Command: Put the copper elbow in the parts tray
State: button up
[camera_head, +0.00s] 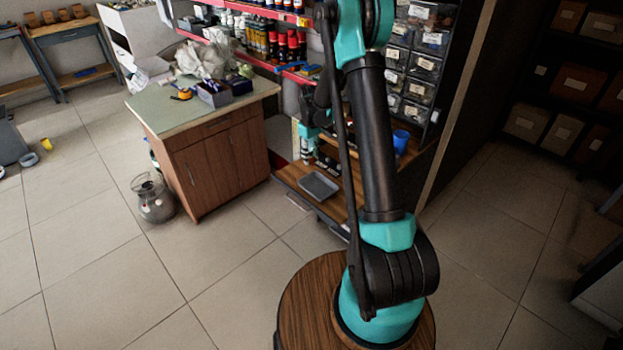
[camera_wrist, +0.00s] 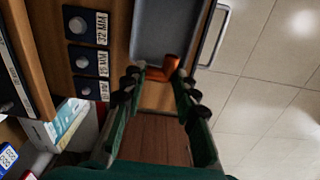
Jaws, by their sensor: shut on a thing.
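The copper elbow (camera_wrist: 171,65) is between the fingertips of my gripper (camera_wrist: 158,76) in the wrist view, and the gripper is shut on it. The grey parts tray (camera_wrist: 164,22) lies just beyond the fingertips, and the elbow overlaps its near edge in this view. I cannot tell the height of the elbow above the wood. In the head view the tray (camera_head: 319,185) lies on a low wooden surface. My gripper (camera_head: 309,155) is small behind the tray there, partly hidden by my arm, and the elbow cannot be made out.
Black square pieces with round knobs (camera_wrist: 85,60) and size labels stand left of the tray in the wrist view. A metal handle (camera_wrist: 219,38) runs along the right edge. A blue cup (camera_head: 401,142) stands near the drawer rack (camera_head: 415,80). A wooden cabinet (camera_head: 215,160) stands left.

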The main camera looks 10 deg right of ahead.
aim_at(311, 183)
notch_tip(311, 183, down, 11)
jog(key=shift+r, duration=0.1)
dwell(0.4)
jog(key=o, duration=0.9)
